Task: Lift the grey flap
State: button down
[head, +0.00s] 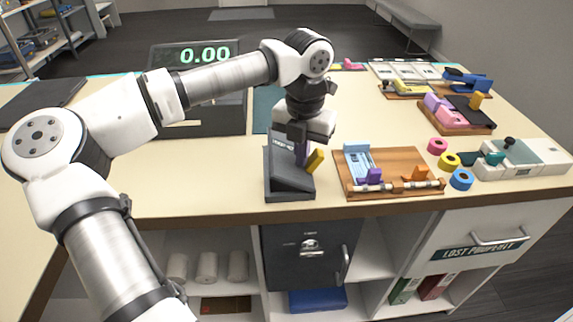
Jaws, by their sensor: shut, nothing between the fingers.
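A dark grey box-like device stands near the front edge of the counter. Its grey flap (290,177) is the sloping top plate, which looks lowered onto the dark base (290,197). A small yellow piece (316,160) stands out at the device's right side; I cannot tell whether it belongs to the flap. My gripper (302,160) points down over the right rear part of the device, with its fingers shut and empty. A purple part shows below its white body. Whether the fingertips touch the flap is hard to tell.
A wooden board (409,163) with light blue, purple and orange parts lies just right. Pink, yellow and blue rings (461,180) and a pale latch box (520,160) are further right. A display reading 0.00 (205,55) stands behind my arm. The counter's front left is clear.

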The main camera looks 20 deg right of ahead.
aim_at(321, 152)
jog(key=shift+s+d+f, duration=0.15)
jog(key=shift+s+d, duration=0.25)
jog(key=shift+d, duration=0.3)
jog(key=shift+s+d+f, duration=0.1)
jog(key=shift+s+d, duration=0.25)
jog(key=shift+d, duration=0.3)
jog(key=shift+d+f, duration=0.15)
jog(key=shift+d, duration=0.5)
jog(key=shift+w+r, duration=0.25)
jog(key=shift+r, duration=0.5)
jog(key=shift+r+p, duration=1.25)
jog(key=shift+r, duration=0.55)
jog(key=shift+s+d+r+p, duration=0.15)
jog(key=shift+r+p, duration=1.1)
jog(key=shift+r, duration=0.95)
